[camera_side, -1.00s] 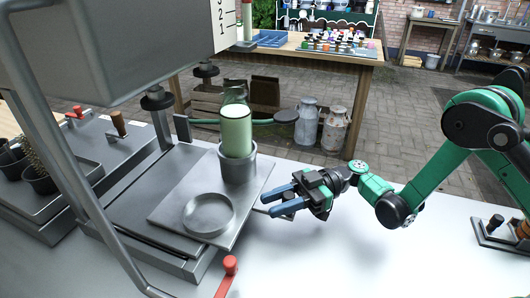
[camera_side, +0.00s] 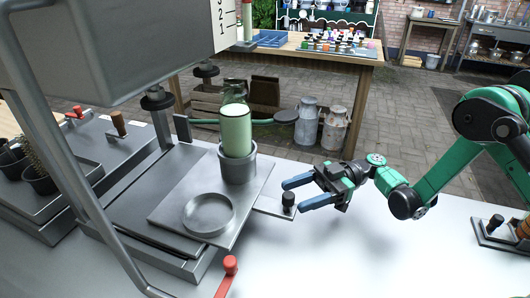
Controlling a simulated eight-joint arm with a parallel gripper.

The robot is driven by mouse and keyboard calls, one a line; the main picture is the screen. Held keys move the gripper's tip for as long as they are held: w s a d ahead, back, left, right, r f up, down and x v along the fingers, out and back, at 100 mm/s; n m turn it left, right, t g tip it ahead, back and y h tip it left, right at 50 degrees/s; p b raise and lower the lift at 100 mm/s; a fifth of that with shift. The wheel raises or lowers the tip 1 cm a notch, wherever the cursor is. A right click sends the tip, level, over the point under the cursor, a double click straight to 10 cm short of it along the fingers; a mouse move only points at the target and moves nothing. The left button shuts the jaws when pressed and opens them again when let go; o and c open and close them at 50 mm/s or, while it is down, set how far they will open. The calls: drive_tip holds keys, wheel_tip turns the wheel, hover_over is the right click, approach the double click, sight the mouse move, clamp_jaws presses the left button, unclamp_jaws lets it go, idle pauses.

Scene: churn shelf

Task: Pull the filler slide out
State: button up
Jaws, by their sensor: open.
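The filler slide (camera_side: 172,207) is a flat grey metal plate that projects to the right from under the filler. A round recess (camera_side: 209,214) is in its front part, and a metal cup (camera_side: 238,166) on it holds a bottle of pale green liquid (camera_side: 236,130). A tab (camera_side: 270,204) sticks out at its right edge with a small black knob (camera_side: 288,200) standing on it. My gripper (camera_side: 292,192) is open, with its two blue fingers pointing left and the knob close to the fingertips. I cannot tell whether a finger touches it.
The grey filler body (camera_side: 110,40) overhangs at the upper left. A red-handled lever (camera_side: 230,266) stands at the front. A tray with dark pots (camera_side: 40,180) is at the left. The white bench (camera_side: 330,260) is clear around and in front of my gripper.

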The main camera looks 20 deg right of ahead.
sight(280, 214)
drive_tip(key=shift+d, duration=0.5)
drive_tip(key=n+g, duration=0.1)
drive_tip(key=g, duration=0.2)
drive_tip(key=shift+w+a+n, duration=0.15)
drive_tip(key=shift+w+n, duration=0.25)
drive_tip(key=shift+w+r+n+g+h, duration=0.1)
drive_tip(key=shift+r+n+g+h, duration=0.2)
drive_tip(key=shift+g, duration=0.5)
drive_tip(key=shift+a+n+g, duration=0.2)
drive_tip(key=shift+n+g, duration=0.2)
drive_tip(key=shift+g, duration=0.1)
drive_tip(key=shift+x, duration=2.6)
clamp_jaws()
